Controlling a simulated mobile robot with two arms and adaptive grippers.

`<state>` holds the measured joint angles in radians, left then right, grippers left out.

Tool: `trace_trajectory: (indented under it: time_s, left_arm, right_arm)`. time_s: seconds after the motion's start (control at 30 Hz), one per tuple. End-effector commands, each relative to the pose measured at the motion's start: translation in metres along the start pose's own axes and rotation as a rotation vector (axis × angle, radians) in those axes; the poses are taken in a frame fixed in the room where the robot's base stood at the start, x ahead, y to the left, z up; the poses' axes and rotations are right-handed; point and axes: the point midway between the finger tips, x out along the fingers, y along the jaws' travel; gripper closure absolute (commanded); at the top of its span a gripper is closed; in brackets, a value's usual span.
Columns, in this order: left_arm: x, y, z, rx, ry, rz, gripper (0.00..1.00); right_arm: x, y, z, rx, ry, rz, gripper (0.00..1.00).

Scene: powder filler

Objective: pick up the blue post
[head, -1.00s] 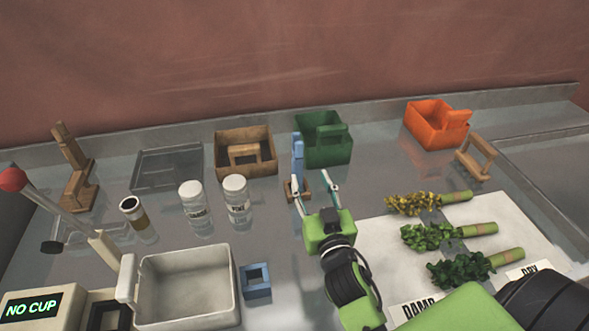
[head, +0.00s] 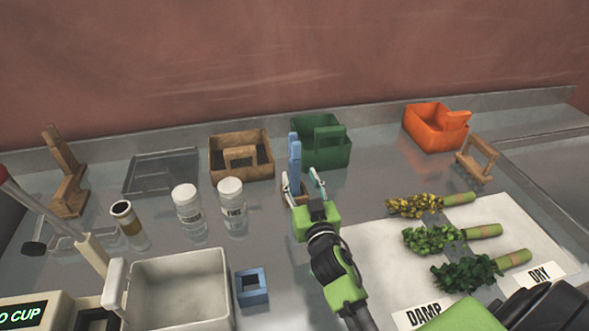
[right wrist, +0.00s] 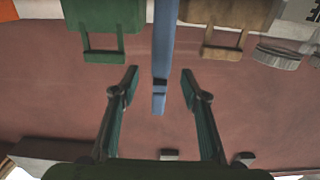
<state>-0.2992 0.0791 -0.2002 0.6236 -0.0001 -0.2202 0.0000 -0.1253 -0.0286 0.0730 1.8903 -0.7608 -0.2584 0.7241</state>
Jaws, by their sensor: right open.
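The blue post (head: 295,153) stands upright on a small wooden base (head: 300,196) near the back middle of the bench, in front of the green bin. My right gripper (head: 301,178) is open and empty, pointing away toward the post, with one fingertip at each side of it in the picture. In the right wrist view the blue post (right wrist: 161,75) runs down the middle, between the two spread fingers of my right gripper (right wrist: 160,82) and apart from both. My left gripper is not in view.
A green bin (head: 335,158) stands close behind the post. A brown bin (head: 222,166) is to its left, and two white-lidded jars (head: 188,215) stand nearer. Right are an orange bin (head: 425,132) and plant bundles on a white mat (head: 375,262). A blue square holder (head: 252,287) is in front.

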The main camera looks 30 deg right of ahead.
Motion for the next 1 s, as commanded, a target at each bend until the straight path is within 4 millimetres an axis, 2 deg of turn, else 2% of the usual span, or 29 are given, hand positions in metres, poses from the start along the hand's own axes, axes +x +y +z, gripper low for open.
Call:
trace_trajectory:
  time_s: [0.27,0.43,0.57,0.87,0.93,1.0]
  left_arm:
    - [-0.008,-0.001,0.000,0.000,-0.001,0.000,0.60]
    - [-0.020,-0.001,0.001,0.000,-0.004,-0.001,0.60]
    - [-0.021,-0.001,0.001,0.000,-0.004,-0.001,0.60]
    - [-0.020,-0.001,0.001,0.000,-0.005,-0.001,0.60]
    - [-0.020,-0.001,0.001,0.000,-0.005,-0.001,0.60]
    - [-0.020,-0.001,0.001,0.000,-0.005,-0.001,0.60]
  right_arm:
    - [0.021,0.000,-0.003,0.000,0.000,0.001,0.58]
    - [0.045,-0.002,-0.006,0.000,0.000,0.001,0.58]
    - [0.059,-0.002,-0.004,0.000,0.001,0.001,0.58]
    - [0.064,-0.002,-0.002,0.000,0.000,0.001,0.58]
    - [0.064,-0.002,-0.002,0.000,0.000,0.000,0.71]
    - [0.064,-0.002,-0.002,0.000,0.000,0.000,0.90]
